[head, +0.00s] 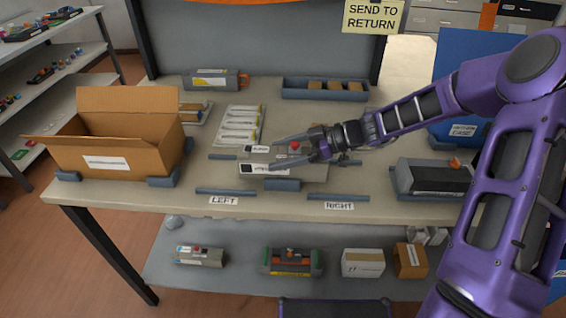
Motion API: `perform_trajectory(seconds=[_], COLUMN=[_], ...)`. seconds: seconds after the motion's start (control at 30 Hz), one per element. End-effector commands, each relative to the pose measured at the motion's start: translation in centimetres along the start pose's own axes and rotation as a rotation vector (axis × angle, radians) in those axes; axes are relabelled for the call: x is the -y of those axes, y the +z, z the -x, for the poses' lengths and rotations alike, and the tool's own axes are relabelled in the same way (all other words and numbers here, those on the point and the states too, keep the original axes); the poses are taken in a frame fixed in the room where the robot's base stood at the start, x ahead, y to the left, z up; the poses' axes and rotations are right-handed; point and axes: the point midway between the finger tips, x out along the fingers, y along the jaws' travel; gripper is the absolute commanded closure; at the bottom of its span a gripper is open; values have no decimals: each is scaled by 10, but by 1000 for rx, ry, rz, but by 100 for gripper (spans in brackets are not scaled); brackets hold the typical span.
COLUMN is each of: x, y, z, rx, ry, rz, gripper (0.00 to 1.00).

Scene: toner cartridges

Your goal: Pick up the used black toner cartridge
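A grey cartridge (311,174) with a white label and a black square lies on blue-grey supports in the middle of the bench. A red part shows on its top. My gripper (277,151) reaches over it from the right, its two fingers apart; whether they touch it I cannot tell. A dark cartridge (441,179) with an orange piece sits in a grey tray (404,187) at the right. Which one is the used black cartridge is not readable from the labels.
An open cardboard box (150,152) stands at the left. Another cartridge (208,80) lies at the back, beside a blue-grey bin (310,94). LEFT (224,200) and RIGHT (338,206) labels mark the front edge.

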Motion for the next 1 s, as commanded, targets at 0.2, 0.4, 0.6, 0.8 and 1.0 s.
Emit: perform_trajectory(seconds=[0.2,0.4,0.6,0.8,1.0], x=[0,0,0,-1,-1], y=[0,0,-1,-9,-43], z=[0,0,0,4,19], rx=[0,0,-1,0,2], ry=[0,0,0,1,3], rz=[0,0,1,3,5], gripper=[54,90,100,100,100])
